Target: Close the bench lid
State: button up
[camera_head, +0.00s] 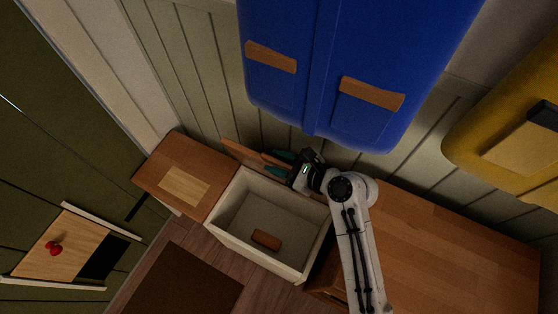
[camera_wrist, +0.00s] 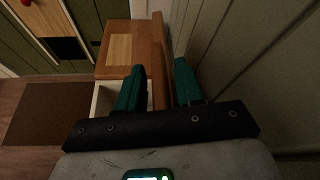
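The bench lid (camera_head: 243,151) is a thin wooden board raised on edge near the wall, behind the open white bench box (camera_head: 225,239). In the wrist view, the lid (camera_wrist: 158,82) runs upright between my two green fingers. My gripper (camera_head: 271,163) is open at the box's back edge, with one finger on each side of the lid. In the wrist view, my gripper (camera_wrist: 159,67) shows a small gap beside the lid; contact is hard to tell. The box's white rim also shows in the wrist view (camera_wrist: 103,98), left of the fingers.
A brown block (camera_head: 266,240) lies inside the box. Wooden bench tops flank it, left with a pale panel (camera_head: 184,187) and right (camera_head: 455,250). The panelled wall is close behind my gripper. A dark mat (camera_head: 185,283) lies in front.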

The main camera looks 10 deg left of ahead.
grip_shut()
dwell(0.3)
jog(key=s, duration=0.2)
jog(key=s+a+f+n+p, duration=0.1)
jog(key=shift+s+a+f+t, duration=0.1)
jog(key=shift+s+t, duration=0.15)
jog(key=shift+t, duration=0.05)
jog(key=shift+o, duration=0.6)
grip_release()
jog(key=p+v, duration=0.1)
jog(key=v, duration=1)
